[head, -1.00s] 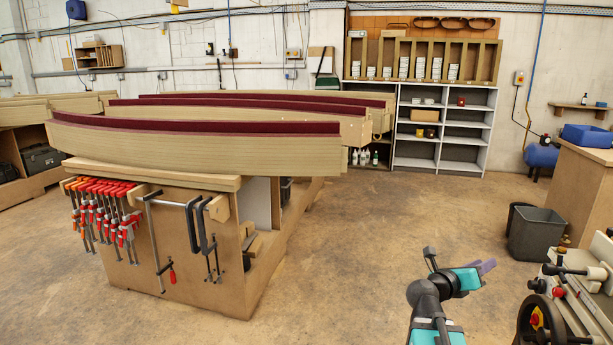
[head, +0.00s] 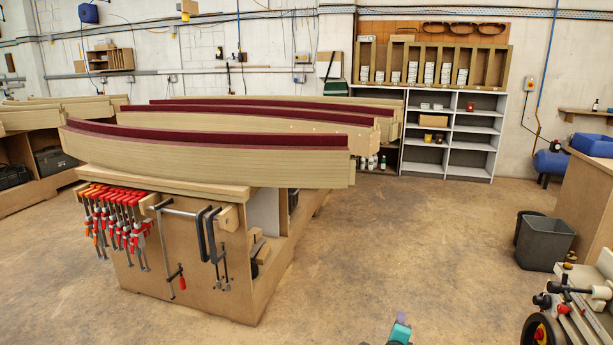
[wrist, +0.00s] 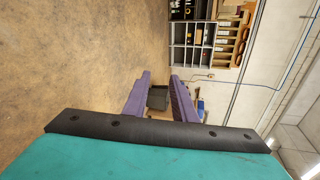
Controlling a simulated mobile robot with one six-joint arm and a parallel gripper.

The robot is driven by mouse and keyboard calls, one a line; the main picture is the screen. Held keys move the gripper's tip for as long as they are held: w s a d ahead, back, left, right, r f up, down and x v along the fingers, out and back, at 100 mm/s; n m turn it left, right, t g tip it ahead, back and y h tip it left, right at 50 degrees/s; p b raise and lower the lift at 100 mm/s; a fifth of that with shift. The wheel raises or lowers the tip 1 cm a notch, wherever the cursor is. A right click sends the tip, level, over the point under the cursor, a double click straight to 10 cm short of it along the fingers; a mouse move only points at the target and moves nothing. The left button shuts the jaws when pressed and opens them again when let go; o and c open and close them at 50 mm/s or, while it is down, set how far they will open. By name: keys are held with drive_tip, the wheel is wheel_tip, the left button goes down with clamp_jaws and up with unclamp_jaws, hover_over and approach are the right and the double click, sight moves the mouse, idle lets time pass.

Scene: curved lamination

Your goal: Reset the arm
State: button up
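My gripper (wrist: 159,77) shows in the wrist view as two purple fingers with a gap between them, open, with nothing held. The grey bin shows through the gap, well beyond the fingertips. In the head view only a small teal and purple part of my arm (head: 399,332) shows at the bottom edge; the rest is out of frame.
A workbench (head: 190,270) with hanging clamps bears curved laminated beams (head: 210,155) at the left. Shelves (head: 472,135) stand at the back wall. A grey bin (head: 545,245) and a machine (head: 570,310) are at the right. The middle floor is clear.

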drive_tip(key=s+a+f+n+g+y+p, duration=0.2)
drive_tip(key=s+a+f+n+g+y, duration=0.2)
drive_tip(key=s+a+f+n, duration=0.6)
drive_tip(key=s+a+f+n+g+y+p, duration=0.1)
drive_tip(key=s+a+f+n+g+y, duration=0.3)
drive_tip(key=s+a+f, duration=0.75)
drive_tip(key=s+d+f+n+g, duration=0.4)
drive_tip(key=s+d+f+g, duration=0.1)
drive_tip(key=s+f, duration=0.5)
drive_tip(key=s+d+r+n+g+h, duration=0.1)
drive_tip(key=s+d+n+g, duration=0.1)
drive_tip(key=s, duration=0.4)
drive_tip(key=s+d+r+n+g+h, duration=0.1)
drive_tip(key=s+d+r+n+g, duration=0.1)
drive_tip(key=s+n+g, duration=0.2)
drive_tip(key=s, duration=0.3)
drive_tip(key=shift+s+r+h, duration=0.15)
drive_tip(key=shift+h, duration=0.15)
drive_tip(key=shift+d, duration=0.2)
